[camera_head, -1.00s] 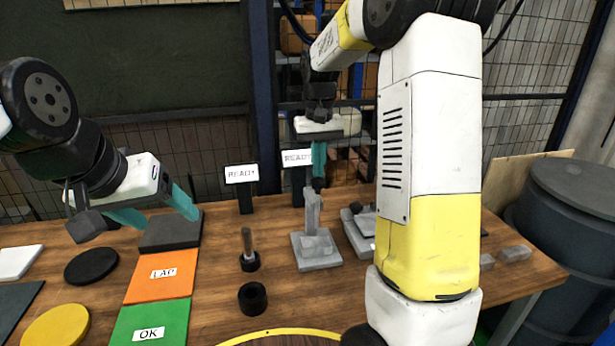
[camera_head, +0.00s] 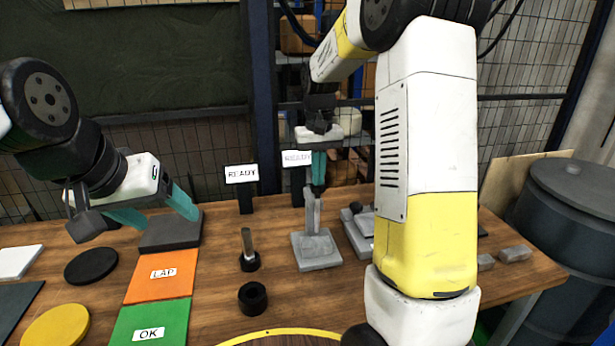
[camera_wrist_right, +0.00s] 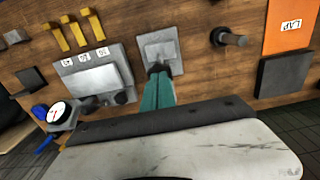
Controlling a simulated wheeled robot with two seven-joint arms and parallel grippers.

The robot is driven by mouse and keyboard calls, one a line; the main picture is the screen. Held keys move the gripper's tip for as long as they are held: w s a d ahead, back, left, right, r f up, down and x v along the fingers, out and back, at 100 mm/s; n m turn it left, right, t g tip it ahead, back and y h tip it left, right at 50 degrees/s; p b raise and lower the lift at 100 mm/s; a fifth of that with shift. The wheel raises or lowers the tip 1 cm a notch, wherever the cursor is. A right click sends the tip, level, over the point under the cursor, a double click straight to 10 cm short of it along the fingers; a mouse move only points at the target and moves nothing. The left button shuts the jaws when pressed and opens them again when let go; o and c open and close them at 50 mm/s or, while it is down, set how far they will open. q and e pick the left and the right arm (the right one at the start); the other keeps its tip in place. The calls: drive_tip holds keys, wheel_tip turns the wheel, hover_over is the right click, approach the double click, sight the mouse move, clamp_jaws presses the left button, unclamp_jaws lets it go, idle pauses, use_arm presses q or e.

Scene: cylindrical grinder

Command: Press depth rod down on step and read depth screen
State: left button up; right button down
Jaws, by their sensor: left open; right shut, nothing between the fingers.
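The depth gauge is a grey stand with an upright post (camera_head: 312,215) on a square base. A lighter grey stepped block (camera_head: 317,246) sits on that base. My right gripper (camera_head: 318,185) is shut, fingers down, at the top of the post; the rod's top is hidden. In the right wrist view its teal fingertips (camera_wrist_right: 158,72) meet a dark knob at the stand (camera_wrist_right: 160,48). The screen behind the stand (camera_head: 297,158) has faint lettering that I cannot read surely. The left screen (camera_head: 241,174) reads READY. My left gripper (camera_head: 155,212) is open and empty above a dark block.
A black ring (camera_head: 252,298) and a pin in a collar (camera_head: 249,252) stand left of the gauge. Orange LAP (camera_head: 160,277) and green OK (camera_head: 150,325) pads lie further left. Another grey fixture (camera_head: 358,232) stands close on the right. A dial indicator (camera_wrist_right: 60,112) shows in the wrist view.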

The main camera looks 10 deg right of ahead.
drive_tip(key=shift+f, duration=1.8)
idle(0.5)
drive_tip(key=shift+r, duration=4.55)
drive_tip(key=shift+s, duration=0.1)
drive_tip(key=s+a+r+t+y, duration=0.1)
drive_tip(key=s+r+t, duration=0.1)
drive_tip(key=s, duration=1)
drive_tip(key=s+a+r+t+y, duration=0.1)
drive_tip(key=s+t, duration=0.3)
drive_tip(key=s, duration=0.8)
drive_tip(key=shift+r, duration=0.35)
